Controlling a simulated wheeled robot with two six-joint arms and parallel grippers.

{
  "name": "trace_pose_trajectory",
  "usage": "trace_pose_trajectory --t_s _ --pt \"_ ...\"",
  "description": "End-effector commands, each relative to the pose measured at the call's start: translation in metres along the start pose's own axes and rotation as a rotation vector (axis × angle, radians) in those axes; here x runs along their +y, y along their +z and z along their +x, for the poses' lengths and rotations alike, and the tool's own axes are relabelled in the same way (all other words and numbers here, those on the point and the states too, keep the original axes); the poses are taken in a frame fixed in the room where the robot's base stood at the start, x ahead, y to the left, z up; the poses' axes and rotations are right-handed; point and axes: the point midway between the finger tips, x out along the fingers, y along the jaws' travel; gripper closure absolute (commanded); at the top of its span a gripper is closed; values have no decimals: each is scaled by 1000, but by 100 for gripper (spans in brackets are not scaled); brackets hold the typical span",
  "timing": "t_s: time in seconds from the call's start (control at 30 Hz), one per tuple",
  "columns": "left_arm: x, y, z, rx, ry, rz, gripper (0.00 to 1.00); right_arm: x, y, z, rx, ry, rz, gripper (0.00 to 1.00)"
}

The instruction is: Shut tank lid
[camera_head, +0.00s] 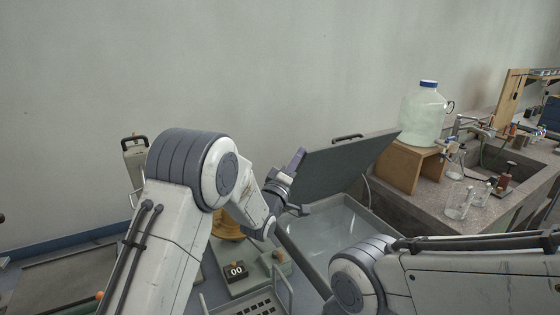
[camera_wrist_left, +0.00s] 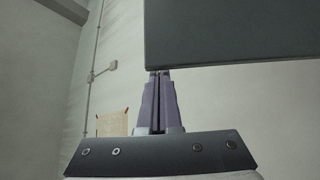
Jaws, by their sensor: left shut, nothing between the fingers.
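The tank (camera_head: 378,222) is a pale grey open basin in the head view, right of centre. Its dark grey lid (camera_head: 345,165) stands raised and tilted back, with a black handle at its top edge. My left gripper (camera_head: 298,157) is shut and empty beside the lid's left edge. In the left wrist view its closed purple fingers (camera_wrist_left: 157,76) point up close to the lower left corner of the lid (camera_wrist_left: 235,32); I cannot tell whether they touch. My right arm crosses the lower right of the head view, and its gripper is out of view.
A stone bench (camera_head: 455,222) stands at right with a large glass jar (camera_head: 425,107) on a wooden stand (camera_head: 405,167), small flasks and a sink. A scale-like device reading 00 (camera_head: 237,271) sits left of the tank. A bare wall is behind.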

Motion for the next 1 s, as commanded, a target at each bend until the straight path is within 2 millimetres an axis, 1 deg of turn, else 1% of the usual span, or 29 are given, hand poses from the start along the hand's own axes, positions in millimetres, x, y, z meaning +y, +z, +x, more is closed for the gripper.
trace_pose_trajectory --t_s 0.03,0.1,0.3,0.4,0.63,1.0 --pt "-9 15 -11 -3 16 16 100 2 1 24 0 0 0 9" --pt "-9 26 -20 -3 37 42 100 3 2 38 0 0 0 9" --pt "-10 51 -40 -2 86 104 100 5 4 72 0 0 0 9" --pt "-10 59 -47 -1 105 128 100 6 4 84 0 0 0 9" --pt "-10 71 -57 -1 131 163 100 7 5 99 0 0 0 9" --pt "-9 74 -59 0 139 173 100 7 5 102 0 0 0 9"
